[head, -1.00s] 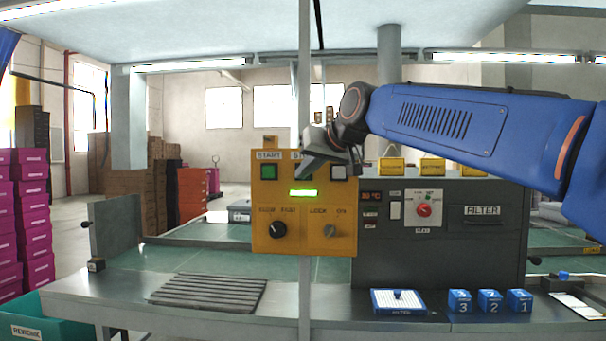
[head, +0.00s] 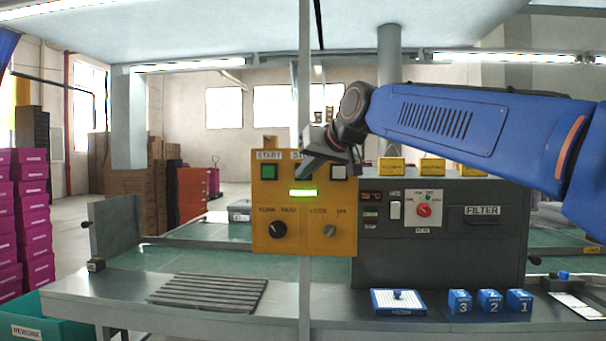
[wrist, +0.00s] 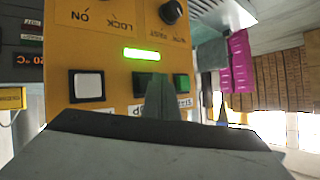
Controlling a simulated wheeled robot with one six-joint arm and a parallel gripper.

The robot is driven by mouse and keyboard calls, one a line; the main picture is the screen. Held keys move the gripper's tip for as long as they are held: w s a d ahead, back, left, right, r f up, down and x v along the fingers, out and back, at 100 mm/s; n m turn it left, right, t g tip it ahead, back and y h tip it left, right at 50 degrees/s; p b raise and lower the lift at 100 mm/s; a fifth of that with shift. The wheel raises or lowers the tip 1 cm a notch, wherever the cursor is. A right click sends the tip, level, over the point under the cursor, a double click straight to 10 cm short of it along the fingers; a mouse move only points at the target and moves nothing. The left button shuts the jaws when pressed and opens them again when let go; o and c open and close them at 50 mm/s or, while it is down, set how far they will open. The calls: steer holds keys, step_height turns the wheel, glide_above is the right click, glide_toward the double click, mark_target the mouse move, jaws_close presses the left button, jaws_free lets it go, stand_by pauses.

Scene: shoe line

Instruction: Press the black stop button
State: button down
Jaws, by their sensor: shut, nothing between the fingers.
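The yellow control panel (head: 305,245) faces me in the head view, with a green START button (head: 268,172) at its upper left. My gripper (head: 308,172) is shut and empty, in front of the upper middle of the panel. In the wrist view the panel appears upside down. There the dark stop button (wrist: 142,78) shows partly behind my shut fingertips (wrist: 162,84), between the green button (wrist: 181,83) and a white button (wrist: 87,86). I cannot tell whether the fingertips touch it.
The panel also has a lit green display (head: 303,193), a black knob (head: 277,230) and a grey key switch (head: 329,231). A grey machine (head: 450,250) stands right of it. A thin upright post (head: 305,290) runs in front of the bench. Blue blocks lie at the right.

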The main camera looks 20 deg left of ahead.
steer(key=shift+w+a, duration=0.25)
steer(key=shift+w, duration=0.7)
stand_by(1.6)
steer(key=shift+s, duration=0.1)
steer(key=shift+s+d, duration=0.25)
steer(key=shift+s, duration=0.6)
steer(key=shift+s, duration=0.15)
steer(key=s, duration=0.2)
steer(key=s+d, duration=0.1)
steer(key=s, duration=0.1)
steer(key=shift+s+d, duration=0.1)
steer(key=shift+s, duration=0.2)
stand_by(0.8)
